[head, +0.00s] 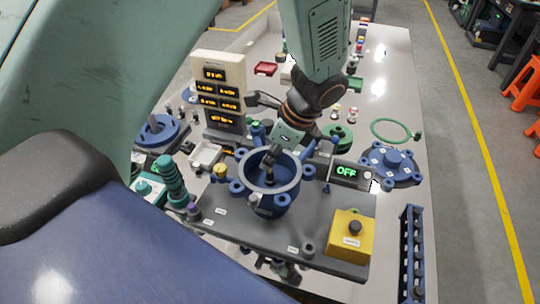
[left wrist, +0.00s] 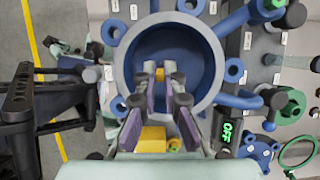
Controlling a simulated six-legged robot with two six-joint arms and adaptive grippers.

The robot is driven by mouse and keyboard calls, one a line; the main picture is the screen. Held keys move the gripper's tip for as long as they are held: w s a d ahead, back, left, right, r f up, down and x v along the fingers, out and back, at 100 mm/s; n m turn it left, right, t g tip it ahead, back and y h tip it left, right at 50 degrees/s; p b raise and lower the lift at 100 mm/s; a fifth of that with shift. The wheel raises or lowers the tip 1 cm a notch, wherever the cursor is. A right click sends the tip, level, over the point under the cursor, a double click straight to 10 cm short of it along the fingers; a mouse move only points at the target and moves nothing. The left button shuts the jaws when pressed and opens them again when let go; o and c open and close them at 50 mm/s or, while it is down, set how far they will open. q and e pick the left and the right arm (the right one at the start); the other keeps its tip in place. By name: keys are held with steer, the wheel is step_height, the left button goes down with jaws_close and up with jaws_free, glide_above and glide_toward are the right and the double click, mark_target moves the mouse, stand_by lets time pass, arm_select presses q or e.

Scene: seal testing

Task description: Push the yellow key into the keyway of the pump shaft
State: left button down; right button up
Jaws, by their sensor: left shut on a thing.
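The blue pump housing (head: 240,187) stands on the grey board, open at the top. My left gripper (head: 270,172) points down into its mouth. In the left wrist view, the fingers of my left gripper (left wrist: 160,76) are inside the round rim of the housing (left wrist: 122,70), shut on the small yellow key (left wrist: 160,74). The pump shaft and its keyway are hidden by the fingers, so I cannot tell whether the key touches them. A dark mechanism at the left of the wrist view (left wrist: 40,92) looks like my right gripper; its jaw state is unclear.
A yellow box with a black knob (head: 351,236) is at the front right. A display reading OFF (head: 346,171) and a blue flange (head: 392,165) are to the right. A display panel (head: 219,88) stands behind, and a blue rack (head: 411,250) lies at the right edge.

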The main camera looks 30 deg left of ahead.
arm_select(q)
steer(key=shift+f, duration=0.25)
stand_by(0.4)
steer(key=shift+f, duration=0.1)
steer(key=c, duration=1.4)
jaws_free()
steer(key=shift+r+p, duration=2.5)
steer(key=shift+p, duration=0.35)
